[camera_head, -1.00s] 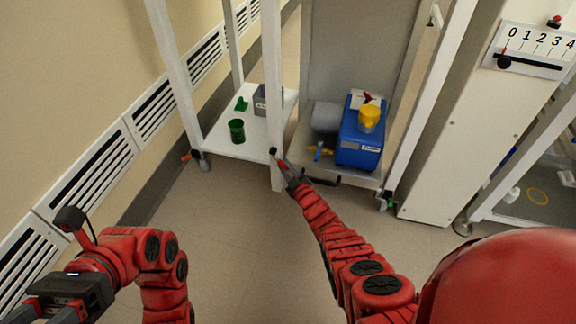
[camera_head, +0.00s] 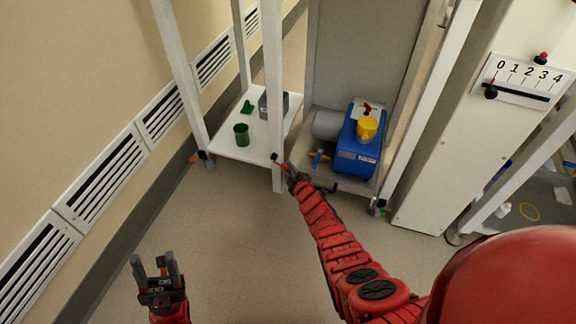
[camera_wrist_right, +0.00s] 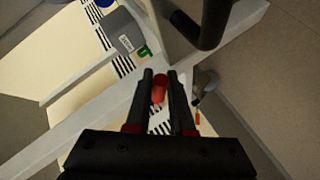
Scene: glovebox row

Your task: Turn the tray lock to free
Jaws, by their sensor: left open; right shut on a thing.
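The tray lock (camera_head: 279,161) is a small lever with a dark pivot and a red grip, on the front white post below the blue pump's tray. Its red grip also shows in the right wrist view (camera_wrist_right: 159,88), between the two dark fingers. My right gripper (camera_head: 291,172) is shut on this grip, which is partly hidden by the fingers. The pump tray (camera_head: 350,184) has a dark handle (camera_head: 324,187) just right of the gripper. My left gripper (camera_head: 153,264) is open and empty over bare floor, well left of the lock.
The blue pump (camera_head: 357,145) with a yellow cup (camera_head: 367,128) stands on the tray. A white shelf (camera_head: 225,147) at left holds a green cup (camera_head: 241,135) and a grey box (camera_head: 270,104). A numbered slider panel (camera_head: 523,82) is at right. The floor in front is clear.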

